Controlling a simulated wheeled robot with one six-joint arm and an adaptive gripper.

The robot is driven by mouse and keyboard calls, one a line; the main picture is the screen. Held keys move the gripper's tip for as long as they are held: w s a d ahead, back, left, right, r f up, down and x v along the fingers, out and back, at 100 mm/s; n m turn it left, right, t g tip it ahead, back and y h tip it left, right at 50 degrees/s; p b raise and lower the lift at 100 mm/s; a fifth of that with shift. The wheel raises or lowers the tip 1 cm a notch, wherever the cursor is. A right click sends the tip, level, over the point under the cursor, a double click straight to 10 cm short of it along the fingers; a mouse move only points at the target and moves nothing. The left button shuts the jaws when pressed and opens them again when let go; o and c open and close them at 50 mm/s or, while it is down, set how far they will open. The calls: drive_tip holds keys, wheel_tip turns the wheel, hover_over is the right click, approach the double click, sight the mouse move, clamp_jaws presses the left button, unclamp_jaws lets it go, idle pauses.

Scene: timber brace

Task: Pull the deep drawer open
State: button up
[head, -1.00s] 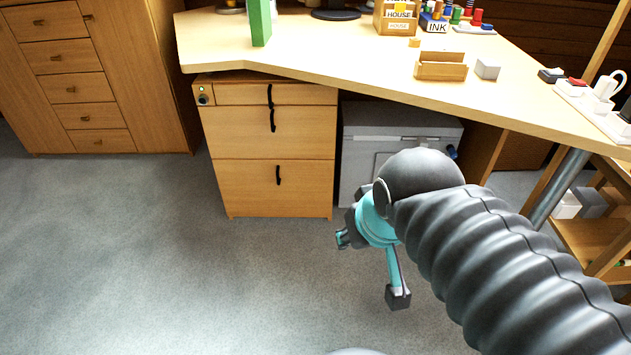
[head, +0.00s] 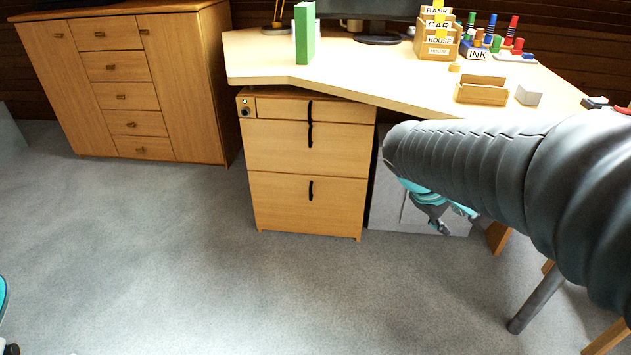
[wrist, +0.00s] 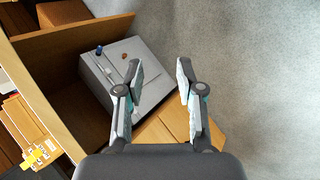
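The drawer unit under the desk has three closed wooden fronts. The top one (head: 285,108) is shallow, and the middle one (head: 280,147) and the bottom one (head: 285,205) are deeper. The bottom front, apparently the deepest, carries a black vertical handle (head: 310,190). My gripper (head: 453,219) hangs to the right of the unit, partly behind my arm and in front of the grey box. In the wrist view the gripper (wrist: 160,68) is open and empty. Wood, probably the drawer unit (wrist: 180,125), shows below and between the fingers; no handle is visible there.
The desk (head: 260,55) overhangs the unit and holds a green binder (head: 304,32) and small boxes. A grey box (head: 390,205) stands right of the drawers. A wooden cabinet (head: 125,90) stands at left. The carpet (head: 200,275) before the drawers is clear.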

drive_tip(key=w+a+f+n+t+h+b, duration=0.15)
drive_tip(key=w+a+f+n, duration=0.25)
drive_tip(key=w, duration=0.4)
drive_tip(key=w+a+f+n+t+h, duration=0.2)
drive_tip(key=w+a+f+n, duration=0.15)
drive_tip(key=w, duration=0.45)
drive_tip(key=w+a+f+n+t+h+b, duration=0.1)
drive_tip(key=w+a+f+n+t, duration=0.1)
drive_tip(key=w+a+f+n, duration=0.45)
drive_tip(key=n+t+y+b, duration=0.4)
drive_tip(key=n+t+y, duration=0.4)
drive_tip(key=n, duration=0.4)
approach(310, 194)
drive_tip(key=shift+t+h, duration=0.35)
drive_tip(key=shift+h, duration=0.3)
drive_tip(key=x, duration=1)
drive_tip(key=shift+w+a+f, duration=0.25)
drive_tip(key=shift+w+f, duration=0.05)
drive_tip(key=shift+f, duration=0.1)
drive_tip(key=shift+c, duration=0.2)
clamp_jaws()
drive_tip(key=shift+p, duration=0.3)
